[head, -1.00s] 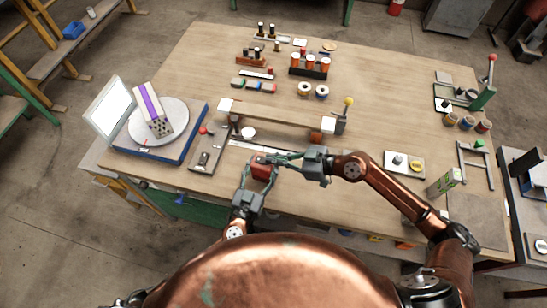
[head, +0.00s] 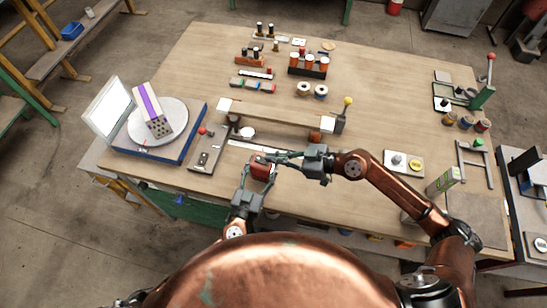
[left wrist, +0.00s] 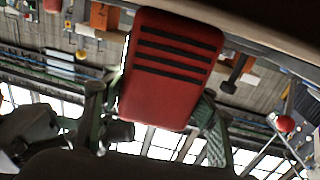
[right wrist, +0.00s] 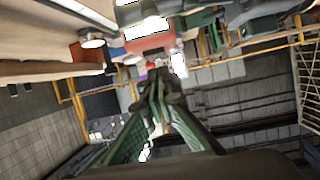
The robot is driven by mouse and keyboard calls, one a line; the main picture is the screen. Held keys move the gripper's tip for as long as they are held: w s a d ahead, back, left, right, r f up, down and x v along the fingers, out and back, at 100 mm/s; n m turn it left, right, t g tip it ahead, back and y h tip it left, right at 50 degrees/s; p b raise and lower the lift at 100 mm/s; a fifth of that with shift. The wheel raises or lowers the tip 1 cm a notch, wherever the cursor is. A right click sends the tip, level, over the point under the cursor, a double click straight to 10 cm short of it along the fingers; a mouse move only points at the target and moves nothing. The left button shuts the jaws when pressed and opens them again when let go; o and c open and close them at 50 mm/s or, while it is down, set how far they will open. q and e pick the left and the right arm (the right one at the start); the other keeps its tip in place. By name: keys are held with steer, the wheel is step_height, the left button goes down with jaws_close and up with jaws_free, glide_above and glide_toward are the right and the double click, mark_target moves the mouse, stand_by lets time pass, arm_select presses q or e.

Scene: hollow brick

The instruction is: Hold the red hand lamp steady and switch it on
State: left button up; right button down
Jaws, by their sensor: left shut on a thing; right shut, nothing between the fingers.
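The red hand lamp (head: 261,173) is held above the front edge of the workbench, in the middle of the head view. In the left wrist view its red body (left wrist: 172,68) with several black stripes fills the space between the fingers. My left gripper (head: 259,176) is shut on the lamp from the front. My right gripper (head: 270,157) comes in from the right, shut and empty, its fingertips at the lamp's far upper side. I cannot tell whether they touch it. In the right wrist view the closed fingers (right wrist: 159,90) point ahead. The lamp's switch is not clear.
A wooden beam (head: 275,115) on supports lies behind the lamp. A blue-based turntable (head: 185,145) with a striped brick (head: 153,110) stands at the left. A plate with a red-knobbed lever (head: 207,150) is left of the lamp. Bench space (head: 345,200) right of the grippers is clear.

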steer(key=shift+r, duration=0.1)
steer(key=r+v, duration=0.1)
steer(key=v, duration=1)
stand_by(0.3)
arm_select(q)
steer(key=o, duration=1.5)
